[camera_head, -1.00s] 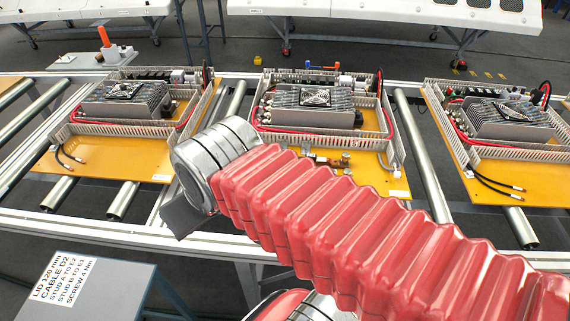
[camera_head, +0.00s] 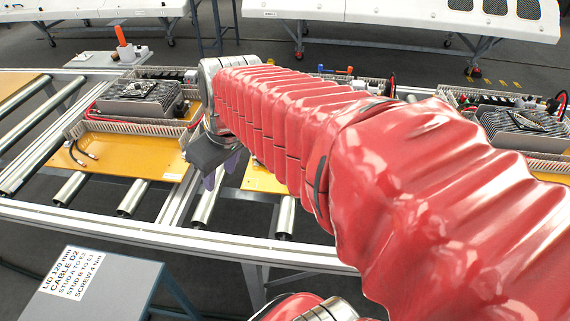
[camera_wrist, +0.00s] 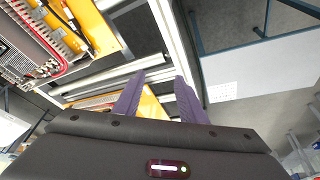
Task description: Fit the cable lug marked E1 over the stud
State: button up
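My gripper (camera_head: 222,172) hangs in front of the middle yellow panel (camera_head: 262,180); its purple fingers show apart and empty in the wrist view (camera_wrist: 160,77). My red arm covers most of the middle panel, so its studs and cable ends are hidden in the head view. Two black cables with lug ends (camera_head: 76,153) lie on the left yellow panel (camera_head: 135,155). No E1 mark is legible on any lug, and I cannot make out the stud. A sign (camera_head: 78,272) reads "stud A to E2, stud B to E1".
A roller conveyor (camera_head: 70,188) carries the panels, with a metal rail along its front. Another panel unit (camera_head: 522,130) stands at the right, partly behind my arm. The sign lies on a grey stand (camera_head: 125,290) at front left. White machines stand behind.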

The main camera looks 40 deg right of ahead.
jog(key=w+d+f+n+y, duration=0.1)
jog(key=w+d+f, duration=0.25)
jog(key=d, duration=0.55)
jog(key=w+d+f+n, duration=0.15)
jog(key=w+d, duration=0.25)
jog(key=d, duration=0.4)
jog(key=s+d+f, duration=0.1)
jog(key=d+f, duration=0.4)
jog(key=d, duration=0.5)
jog(key=s+d+f+n+y, duration=0.1)
jog(key=d+f, duration=0.5)
jog(key=d, duration=0.4)
jog(key=shift+f, duration=0.25)
jog(key=shift+a+f+n, duration=0.1)
jog(key=shift+n, duration=0.15)
jog(key=x, duration=0.8)
jog(key=shift+s+a+f, duration=0.1)
jog(key=shift+f, duration=0.1)
jog(key=shift+x, duration=2.6)
jog(key=shift+a, duration=0.2)
jog(key=shift+c, duration=0.7)
